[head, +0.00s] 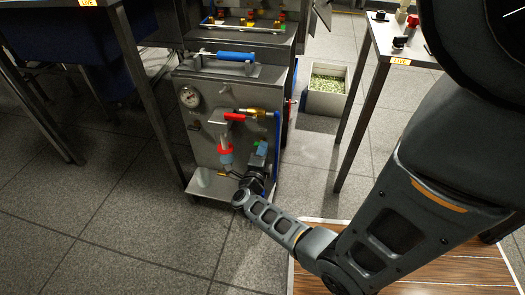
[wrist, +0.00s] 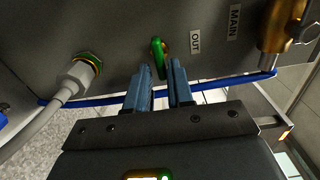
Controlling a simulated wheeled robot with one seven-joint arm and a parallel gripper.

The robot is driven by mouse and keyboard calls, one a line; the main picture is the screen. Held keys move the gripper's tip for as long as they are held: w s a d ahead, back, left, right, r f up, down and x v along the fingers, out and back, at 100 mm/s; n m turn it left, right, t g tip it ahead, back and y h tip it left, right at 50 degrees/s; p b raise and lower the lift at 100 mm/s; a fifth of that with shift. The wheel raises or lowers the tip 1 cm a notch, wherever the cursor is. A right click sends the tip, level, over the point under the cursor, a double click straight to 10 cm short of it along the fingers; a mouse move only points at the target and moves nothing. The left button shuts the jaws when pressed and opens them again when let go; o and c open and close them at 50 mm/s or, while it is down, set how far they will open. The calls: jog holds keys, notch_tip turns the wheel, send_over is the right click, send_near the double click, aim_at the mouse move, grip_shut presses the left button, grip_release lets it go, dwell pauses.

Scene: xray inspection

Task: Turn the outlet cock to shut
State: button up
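The outlet cock's green handle (wrist: 158,56) is in the upper middle of the wrist view, beside the OUT label (wrist: 195,42) on the grey panel. My gripper (wrist: 160,68) is open, with its two blue-grey fingers pointing at the panel. The handle shows at the gap between the fingertips, nearer the left one, and I see no clear grip on it. In the head view my gripper (head: 259,161) is low at the panel's right side.
The grey cart panel (head: 207,150) carries a gauge (head: 190,97), a red handle (head: 234,117) and brass fittings. A white hose connector (wrist: 80,74) is left of my fingers. A blue hose (wrist: 225,82) runs along the panel behind them. A side table (head: 385,45) stands right.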

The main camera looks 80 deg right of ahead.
jog(key=shift+o, duration=1.1)
jog(key=shift+r, duration=0.1)
jog(key=a+p, duration=0.2)
jog(key=a, duration=0.5)
jog(key=shift+w+a, duration=0.35)
jog(key=shift+w, duration=0.1)
